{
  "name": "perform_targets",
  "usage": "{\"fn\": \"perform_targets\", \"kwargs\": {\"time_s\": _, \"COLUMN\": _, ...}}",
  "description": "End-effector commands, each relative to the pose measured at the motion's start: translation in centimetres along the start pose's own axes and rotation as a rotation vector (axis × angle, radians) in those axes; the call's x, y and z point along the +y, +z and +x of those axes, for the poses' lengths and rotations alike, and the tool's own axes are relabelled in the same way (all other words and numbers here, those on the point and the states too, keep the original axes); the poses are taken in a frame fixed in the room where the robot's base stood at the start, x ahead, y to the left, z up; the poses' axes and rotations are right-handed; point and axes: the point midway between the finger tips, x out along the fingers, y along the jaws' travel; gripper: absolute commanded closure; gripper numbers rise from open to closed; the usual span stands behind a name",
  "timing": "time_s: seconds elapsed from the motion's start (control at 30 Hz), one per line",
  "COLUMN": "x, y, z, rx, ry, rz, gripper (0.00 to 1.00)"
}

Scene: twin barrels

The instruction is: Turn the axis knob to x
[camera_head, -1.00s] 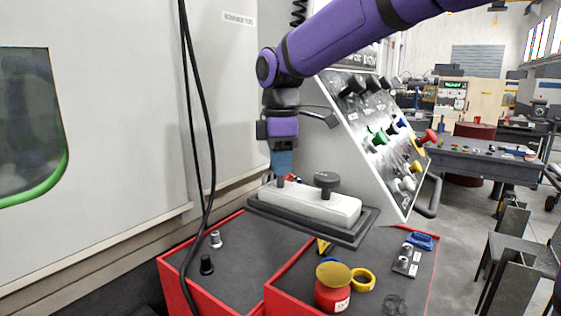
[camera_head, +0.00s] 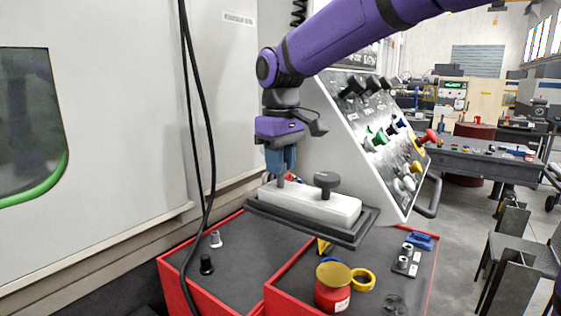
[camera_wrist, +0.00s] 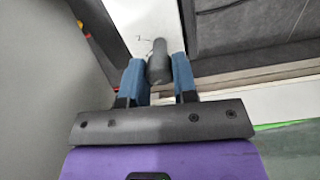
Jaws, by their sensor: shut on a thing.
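The axis knob (camera_wrist: 158,62) is a dark grey knob near one end of a white handheld box (camera_head: 318,205). In the wrist view it sits between the two blue fingers of my gripper (camera_wrist: 160,78). A small dark mark shows on the white face beside it; I cannot read where the knob points. In the head view my gripper (camera_head: 280,178) hangs down over the box's left end, shut on the knob, which the fingers mostly hide. A larger round black handwheel (camera_head: 327,180) stands on the same box to the right.
The box lies in a dark tray (camera_head: 356,234) on a red-edged cabinet top. A slanted control panel (camera_head: 385,145) with knobs and buttons rises close behind on the right. A red-and-yellow emergency button (camera_head: 333,290) stands in front. Black cables (camera_head: 200,130) hang at left.

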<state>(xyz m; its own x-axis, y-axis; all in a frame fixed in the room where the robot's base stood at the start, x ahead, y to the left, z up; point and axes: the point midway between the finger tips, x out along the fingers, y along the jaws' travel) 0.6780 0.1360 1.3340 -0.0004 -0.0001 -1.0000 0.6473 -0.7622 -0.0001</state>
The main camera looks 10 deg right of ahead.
Motion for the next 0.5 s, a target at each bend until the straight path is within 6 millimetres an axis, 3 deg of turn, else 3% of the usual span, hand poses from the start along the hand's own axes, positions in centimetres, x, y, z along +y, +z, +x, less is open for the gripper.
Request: {"fn": "perform_targets", "kwargs": {"time_s": 0.5, "x": -0.02, "y": -0.02, "z": -0.07, "rx": 0.002, "ry": 0.0, "rz": 0.173, "gripper": 0.97}}
